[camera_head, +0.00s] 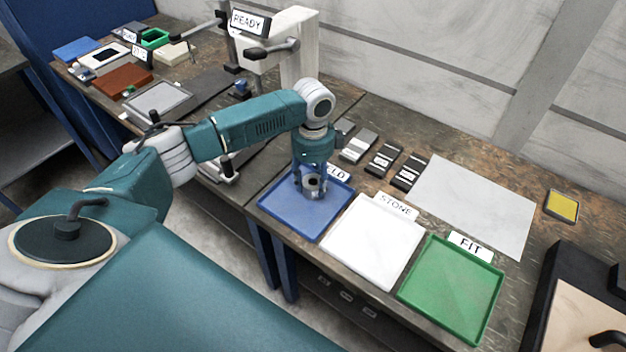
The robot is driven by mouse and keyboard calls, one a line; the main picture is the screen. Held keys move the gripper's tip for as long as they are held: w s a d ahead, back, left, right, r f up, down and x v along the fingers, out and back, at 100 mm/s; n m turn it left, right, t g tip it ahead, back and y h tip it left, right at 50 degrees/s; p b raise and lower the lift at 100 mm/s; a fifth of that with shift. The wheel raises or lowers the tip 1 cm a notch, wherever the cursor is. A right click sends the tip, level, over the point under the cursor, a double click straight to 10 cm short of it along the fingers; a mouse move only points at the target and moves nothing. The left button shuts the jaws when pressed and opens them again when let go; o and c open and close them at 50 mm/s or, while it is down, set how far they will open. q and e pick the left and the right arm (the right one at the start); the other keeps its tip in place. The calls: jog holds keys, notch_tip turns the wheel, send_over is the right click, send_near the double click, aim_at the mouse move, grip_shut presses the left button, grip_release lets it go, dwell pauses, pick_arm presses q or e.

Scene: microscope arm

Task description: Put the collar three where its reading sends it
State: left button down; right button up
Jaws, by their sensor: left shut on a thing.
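My left gripper (312,185) points down over the blue tray (275,205). It is shut on a small grey metal collar (313,188), held at or just above the tray floor; I cannot tell if it touches. The gripper partly hides the blue tray's sign, which shows the letters "ELD". A white tray (370,250) marked STONE and a green tray (452,288) marked FIT stand to its right, both empty. A white stand (298,45) with a READY sign (249,22) rises behind my arm. My right gripper is out of view.
Several dark and grey labelled blocks (383,160) lie behind the trays. A bare pale sheet (475,205) lies to their right, with a yellow pad (562,206) beyond. Trays and boxes crowd the far left bench, including a grey tray (158,103). A black-framed box (575,310) stands at lower right.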

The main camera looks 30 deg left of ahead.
pick_arm(q)
jog(key=shift+r, duration=0.1)
jog(key=c, duration=1.4)
grip_release()
jog(key=o, duration=0.5)
jog(key=shift+c, duration=0.2)
jog(key=shift+r, duration=0.3)
notch_tip(320, 180, up, 11)
jog(key=b, duration=0.1)
jog(key=shift+r+b, duration=0.2)
jog(key=shift+b, duration=0.1)
